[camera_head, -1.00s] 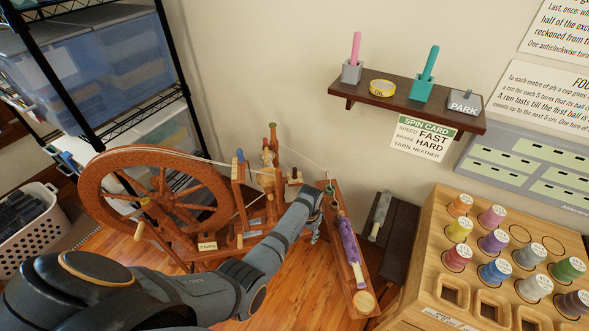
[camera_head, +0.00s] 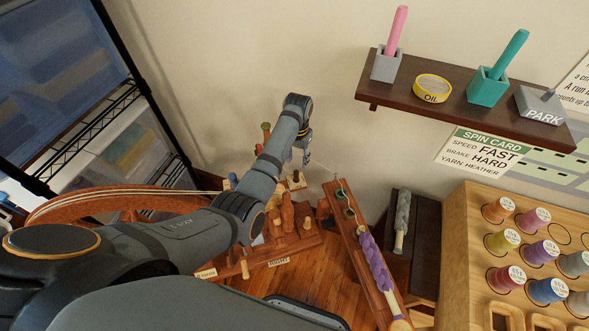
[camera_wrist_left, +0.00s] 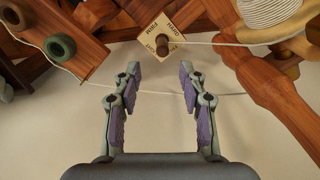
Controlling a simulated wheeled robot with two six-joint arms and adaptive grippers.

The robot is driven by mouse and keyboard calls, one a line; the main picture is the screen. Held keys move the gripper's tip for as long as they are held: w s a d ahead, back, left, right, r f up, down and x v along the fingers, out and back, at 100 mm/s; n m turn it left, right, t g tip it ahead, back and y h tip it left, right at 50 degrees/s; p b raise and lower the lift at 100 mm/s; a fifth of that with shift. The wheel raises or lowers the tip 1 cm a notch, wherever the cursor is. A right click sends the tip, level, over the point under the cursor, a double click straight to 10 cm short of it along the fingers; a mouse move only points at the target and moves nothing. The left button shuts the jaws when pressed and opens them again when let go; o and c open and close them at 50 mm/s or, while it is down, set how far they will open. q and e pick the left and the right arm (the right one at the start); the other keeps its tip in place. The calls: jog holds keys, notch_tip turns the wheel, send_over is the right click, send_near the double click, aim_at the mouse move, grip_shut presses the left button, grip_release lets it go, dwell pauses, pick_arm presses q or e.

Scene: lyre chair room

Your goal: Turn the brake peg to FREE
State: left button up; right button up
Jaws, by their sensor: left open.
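The brake peg (camera_wrist_left: 165,48) is a short brown peg on a pale square dial plate (camera_wrist_left: 157,28) with small lettering, including HARD and what looks like FIRM. It sits at the top middle of the left wrist view, where the lettering appears inverted. My left gripper (camera_wrist_left: 158,85) is open and empty, its two purple-padded fingers apart with the peg just beyond the gap between their tips. In the head view, my left gripper (camera_head: 306,152) is above the spinning wheel's wooden frame (camera_head: 285,237). The peg cannot be made out there. My right gripper is not in view.
A pale yarn (camera_wrist_left: 205,93) crosses beyond the fingers, and a wound bobbin (camera_wrist_left: 275,12) is at upper right. A spin card (camera_head: 483,150) reads SPEED FAST, BRAKE HARD, YARN HEATHER. A shelf (camera_head: 440,92) and spool rack (camera_head: 460,225) stand right.

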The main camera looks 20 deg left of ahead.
aim_at(296, 172)
pick_arm(q)
jog(key=f, duration=0.4)
jog(key=shift+a+f+b, duration=0.2)
jog(key=shift+f+b, duration=0.1)
jog(key=shift+b, duration=0.05)
notch_tip(296, 172, down, 4)
jog(key=shift+w+b, duration=0.1)
jog(key=shift+b, duration=0.4)
jog(key=shift+f, duration=0.3)
jog(key=shift+c, duration=0.8)
grip_shut()
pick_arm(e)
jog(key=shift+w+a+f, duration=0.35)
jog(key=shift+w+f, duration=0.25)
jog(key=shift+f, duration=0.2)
